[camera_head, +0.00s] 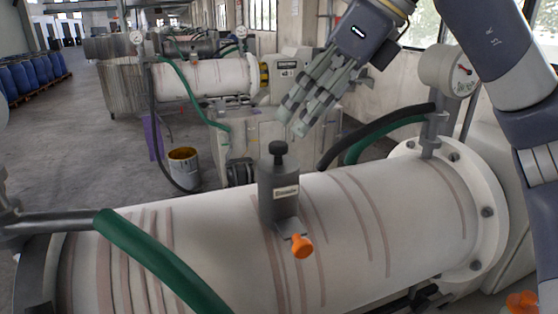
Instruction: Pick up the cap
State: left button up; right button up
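A grey cylindrical fitting (280,192) with a small label stands on top of the white horizontal mill drum (385,225). It has a black knob-like cap (278,150) on top. An orange knob-shaped piece (302,246) sits at the front foot of the fitting; I cannot tell which of the two is the cap meant. My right gripper (292,121) hangs above and slightly right of the black cap, apart from it, with its fingers pointing down and left. Nothing shows between its fingers, but their spacing is unclear. My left gripper is not in view.
A green hose (160,262) crosses the drum's left end. Black and green hoses (385,132) and a pressure gauge (450,70) stand at the right. Another orange piece (522,302) is at the lower right. A bucket (184,167) stands on the floor behind; open floor lies left.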

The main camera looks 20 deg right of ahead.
aim_at(280, 143)
jog(key=x, duration=0.3)
jog(key=shift+w+a+f, duration=0.1)
jog(key=shift+a+f, duration=0.05)
jog(key=shift+f, duration=0.05)
jog(key=p+x, duration=0.3)
jog(key=x, duration=0.1)
jog(key=shift+w+a+f, duration=0.15)
jog(key=shift+a+f, duration=0.05)
jog(key=shift+a, duration=0.1)
jog(key=shift+w+a+f, duration=0.1)
jog(key=shift+w+f, duration=0.05)
jog(key=shift+f, duration=0.2)
jog(key=shift+r, duration=0.1)
jog(key=c, duration=1.4)
